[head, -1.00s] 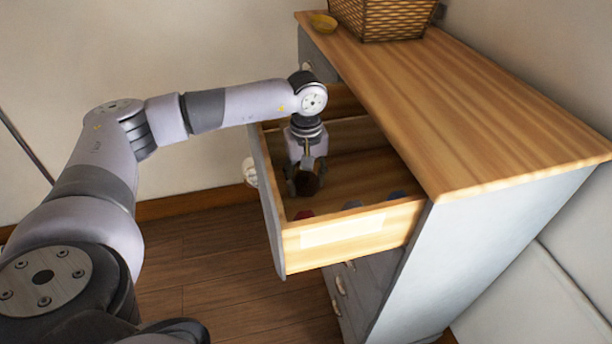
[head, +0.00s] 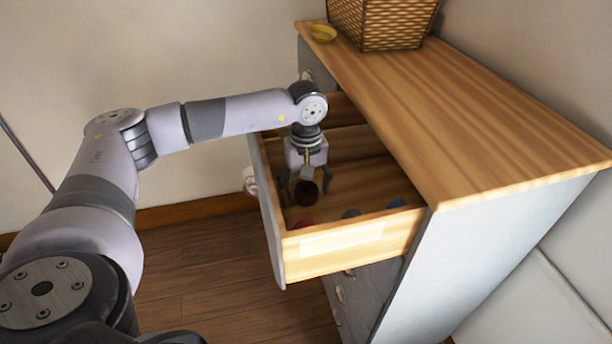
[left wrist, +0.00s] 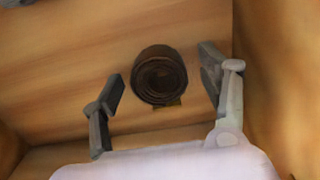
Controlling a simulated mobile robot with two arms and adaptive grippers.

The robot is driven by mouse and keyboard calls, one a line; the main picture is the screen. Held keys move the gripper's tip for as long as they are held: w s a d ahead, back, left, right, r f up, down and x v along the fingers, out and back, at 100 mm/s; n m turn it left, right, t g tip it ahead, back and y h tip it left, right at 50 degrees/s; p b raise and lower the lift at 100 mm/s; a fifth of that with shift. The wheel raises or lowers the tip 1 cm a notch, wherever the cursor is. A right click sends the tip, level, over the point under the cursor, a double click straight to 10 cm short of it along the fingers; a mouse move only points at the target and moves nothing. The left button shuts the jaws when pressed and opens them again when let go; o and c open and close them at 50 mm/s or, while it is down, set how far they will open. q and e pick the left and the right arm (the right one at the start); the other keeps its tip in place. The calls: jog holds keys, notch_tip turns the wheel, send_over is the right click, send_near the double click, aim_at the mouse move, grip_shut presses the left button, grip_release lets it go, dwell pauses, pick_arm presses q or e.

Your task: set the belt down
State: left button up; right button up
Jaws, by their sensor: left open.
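The belt is a dark brown coil. In the left wrist view the belt (left wrist: 160,77) lies on the wooden floor of the open drawer, between my spread fingers, with a gap on each side. In the head view the belt (head: 306,193) shows just below my left gripper (head: 307,184). My left gripper is open, points down into the drawer (head: 345,243) and also shows in the left wrist view (left wrist: 162,90). My right gripper is not in view.
Several small red and blue items, one red (head: 303,224), lie along the drawer's near side. The dresser top (head: 470,110) overhangs on the right, with a wicker basket (head: 390,25) and a yellow dish (head: 323,33) at the back. A divider crosses the drawer behind the gripper.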

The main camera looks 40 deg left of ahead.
aim_at(306, 190)
pick_arm(q)
notch_tip(306, 190, up, 12)
jog(key=b, duration=0.4)
jog(key=shift+r, duration=0.15)
